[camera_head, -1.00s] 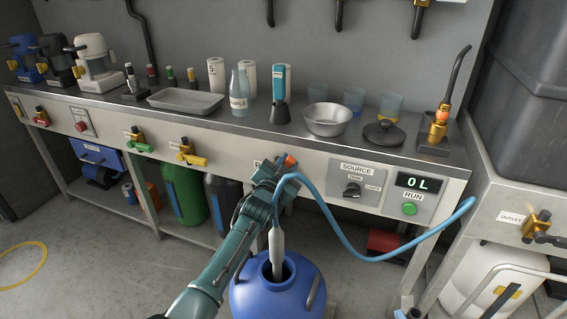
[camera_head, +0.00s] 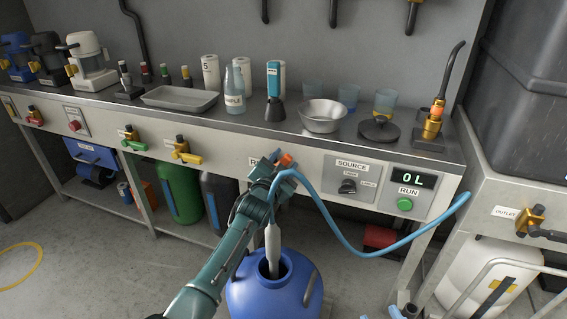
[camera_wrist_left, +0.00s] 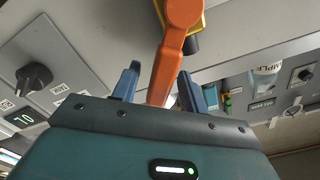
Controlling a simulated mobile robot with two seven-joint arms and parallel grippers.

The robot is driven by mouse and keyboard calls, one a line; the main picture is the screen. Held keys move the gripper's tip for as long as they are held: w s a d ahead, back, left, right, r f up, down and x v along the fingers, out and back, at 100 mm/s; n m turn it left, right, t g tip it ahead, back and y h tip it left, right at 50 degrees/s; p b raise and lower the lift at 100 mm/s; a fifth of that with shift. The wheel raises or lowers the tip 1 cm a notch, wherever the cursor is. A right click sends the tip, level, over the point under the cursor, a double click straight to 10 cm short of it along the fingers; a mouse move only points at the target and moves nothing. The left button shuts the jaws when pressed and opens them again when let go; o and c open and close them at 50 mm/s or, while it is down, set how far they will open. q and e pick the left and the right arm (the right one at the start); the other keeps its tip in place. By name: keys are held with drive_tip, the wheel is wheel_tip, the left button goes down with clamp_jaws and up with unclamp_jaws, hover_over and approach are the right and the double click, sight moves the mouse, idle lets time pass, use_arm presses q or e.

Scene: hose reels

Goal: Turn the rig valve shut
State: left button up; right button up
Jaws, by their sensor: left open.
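The rig valve's orange lever (camera_head: 287,160) sits on the front panel of the bench, beside a label partly hidden by my left gripper (camera_head: 279,160). In the left wrist view the orange lever (camera_wrist_left: 171,65) hangs down from its yellow valve body (camera_wrist_left: 199,22). It reaches in between the two blue fingers of my left gripper (camera_wrist_left: 158,74). The fingers are open, one on each side of the lever; a gap shows on the left side, and contact on the right cannot be told. My right gripper is not in view.
A blue hose (camera_head: 350,245) loops from near the valve to the right. A blue drum (camera_head: 262,298) with a pale spout in its mouth stands below my left arm. The source panel (camera_head: 350,178) and green run button (camera_head: 404,205) lie right; yellow (camera_head: 183,154) and green (camera_head: 134,145) valves lie left.

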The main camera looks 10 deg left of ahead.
use_arm(q)
wheel_tip(320, 180, up, 9)
drive_tip(key=p, duration=0.3)
drive_tip(key=shift+r+p, duration=0.35)
drive_tip(key=shift+r, duration=0.15)
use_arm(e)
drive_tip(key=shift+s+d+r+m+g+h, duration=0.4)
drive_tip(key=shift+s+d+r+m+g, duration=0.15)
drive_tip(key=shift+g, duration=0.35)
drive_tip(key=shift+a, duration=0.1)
